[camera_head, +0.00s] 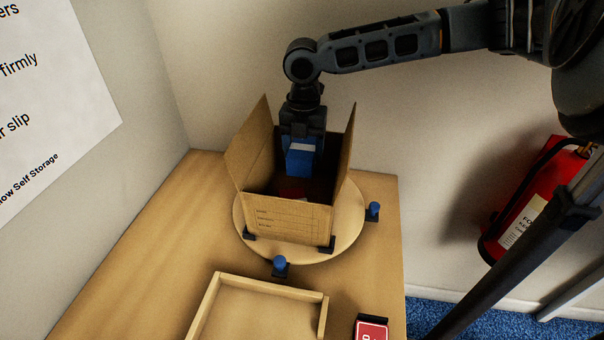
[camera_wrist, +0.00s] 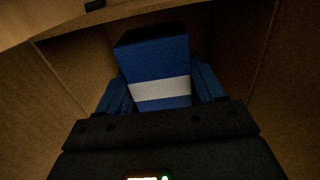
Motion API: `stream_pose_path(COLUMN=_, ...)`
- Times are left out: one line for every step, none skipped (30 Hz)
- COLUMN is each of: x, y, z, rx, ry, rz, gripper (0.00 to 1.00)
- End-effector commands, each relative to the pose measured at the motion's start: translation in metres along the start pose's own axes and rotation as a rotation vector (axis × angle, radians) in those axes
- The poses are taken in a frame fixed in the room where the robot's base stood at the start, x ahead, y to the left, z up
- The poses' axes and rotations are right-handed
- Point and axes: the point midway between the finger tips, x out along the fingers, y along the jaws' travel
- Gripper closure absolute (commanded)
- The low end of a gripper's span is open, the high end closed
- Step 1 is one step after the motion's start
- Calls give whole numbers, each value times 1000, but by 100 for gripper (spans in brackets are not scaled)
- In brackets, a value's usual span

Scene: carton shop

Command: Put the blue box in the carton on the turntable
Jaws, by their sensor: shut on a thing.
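The blue box (camera_head: 300,161) with a white band is held in my gripper (camera_head: 301,145), inside the mouth of the open carton. In the wrist view the blue box (camera_wrist: 155,62) sits between the two fingers of my gripper (camera_wrist: 160,90), with carton walls around it. The brown carton (camera_head: 289,222) stands upright on the round wooden turntable (camera_head: 345,235), its side flaps raised. Something red shows low inside the carton, mostly hidden. I cannot tell whether the blue box touches the carton floor.
Blue-knobbed clamps (camera_head: 281,264) stand at the turntable's edge. A shallow wooden tray (camera_head: 262,283) and a red card-like item in a dark holder (camera_head: 371,329) are on the table's near part. A fire extinguisher (camera_head: 525,205) is at the right. Bare tabletop (camera_head: 150,265) lies to the left.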

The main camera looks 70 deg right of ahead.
Motion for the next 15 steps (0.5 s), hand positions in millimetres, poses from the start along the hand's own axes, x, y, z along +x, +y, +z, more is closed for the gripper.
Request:
stream_pose_path(x=10, y=0, z=-1, rx=0, ry=3, rz=-1, gripper=65)
stream_pose_path(x=16, y=0, z=0, rx=1, ry=2, rz=-1, gripper=65)
stream_pose_path(x=22, y=1, z=-1, rx=0, ry=2, rz=0, gripper=65)
stream_pose_path(x=27, y=1, z=-1, rx=-1, ry=2, rz=0, gripper=65)
stream_pose_path(x=30, y=1, z=-1, rx=-1, ry=1, rz=0, gripper=65)
stream_pose_path(x=34, y=1, z=0, rx=0, ry=1, rz=0, gripper=70)
stream_pose_path(x=36, y=1, z=0, rx=0, ry=1, rz=0, gripper=69)
stream_pose_path(x=37, y=1, z=0, rx=0, ry=0, rz=0, gripper=76)
stream_pose_path(x=40, y=1, z=0, rx=0, ry=1, rz=0, gripper=82)
stream_pose_path(x=41, y=1, z=-1, rx=-1, ry=1, rz=0, gripper=82)
stream_pose_path(x=44, y=0, z=-1, rx=-1, ry=2, rz=0, gripper=91)
stream_pose_path(x=48, y=0, z=-2, rx=-1, ry=4, rz=-1, gripper=97)
stream_pose_path(x=51, y=0, z=-2, rx=-1, ry=5, rz=-2, gripper=99)
stream_pose_path(x=56, y=0, z=-2, rx=-1, ry=5, rz=-3, gripper=97)
stream_pose_path(x=61, y=0, z=-2, rx=0, ry=6, rz=-3, gripper=97)
